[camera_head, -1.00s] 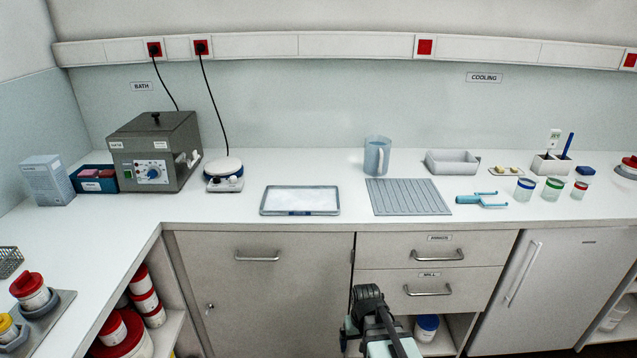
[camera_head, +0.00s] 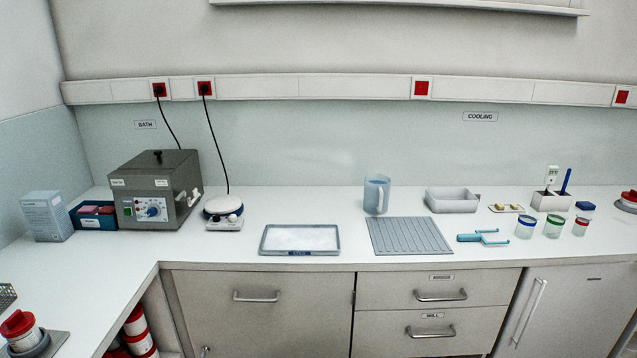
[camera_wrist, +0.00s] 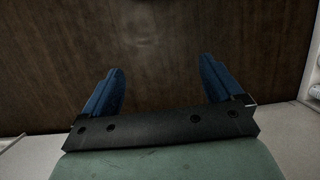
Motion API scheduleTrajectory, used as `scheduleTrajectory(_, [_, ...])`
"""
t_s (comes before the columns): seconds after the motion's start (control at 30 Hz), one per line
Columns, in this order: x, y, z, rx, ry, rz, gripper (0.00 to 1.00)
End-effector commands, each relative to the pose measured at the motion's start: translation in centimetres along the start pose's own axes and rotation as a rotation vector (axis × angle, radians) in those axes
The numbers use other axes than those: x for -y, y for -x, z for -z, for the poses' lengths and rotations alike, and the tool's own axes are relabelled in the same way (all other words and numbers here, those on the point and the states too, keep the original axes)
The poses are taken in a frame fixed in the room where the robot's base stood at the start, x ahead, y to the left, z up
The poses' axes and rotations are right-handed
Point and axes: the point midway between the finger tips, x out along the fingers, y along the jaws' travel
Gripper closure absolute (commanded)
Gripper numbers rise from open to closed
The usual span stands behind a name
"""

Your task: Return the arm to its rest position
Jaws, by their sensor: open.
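My gripper (camera_wrist: 162,88) shows in the wrist view. Its two blue fingers stand wide apart with nothing between them. Behind the fingers is a dark brown surface that looks like wood grain; I cannot tell how far off it is. In the head view neither my arm nor my gripper is in the picture.
The white counter (camera_head: 300,220) holds a grey bath box (camera_head: 155,190), a white tray (camera_head: 300,239), a ribbed grey mat (camera_head: 409,236), a jug (camera_head: 376,194), a blue tool (camera_head: 483,238) and several jars. Below are closed drawers (camera_head: 440,292) and a cupboard door (camera_head: 256,315).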

Motion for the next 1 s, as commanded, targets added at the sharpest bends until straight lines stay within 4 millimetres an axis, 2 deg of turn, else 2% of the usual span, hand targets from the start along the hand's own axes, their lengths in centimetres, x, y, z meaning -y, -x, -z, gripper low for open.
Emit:
scheduleTrajectory(0.03, [0.0,-1.4,-1.2,0.030,0.000,0.000,0.07])
scheduleTrajectory(0.3, [0.0,-7.4,-7.1,0.166,-0.001,0.000,0.07])
scheduleTrajectory(0.5, [-0.1,-10.8,-11.3,0.255,-0.002,0.000,0.07])
scheduleTrajectory(0.6, [-0.1,-11.9,-12.8,0.286,-0.002,0.000,0.07])
scheduleTrajectory(0.7, [-0.1,-12.6,-13.9,0.306,-0.002,0.000,0.07])
scheduleTrajectory(1.0, [-0.1,-12.6,-13.9,0.307,-0.002,0.000,0.07])
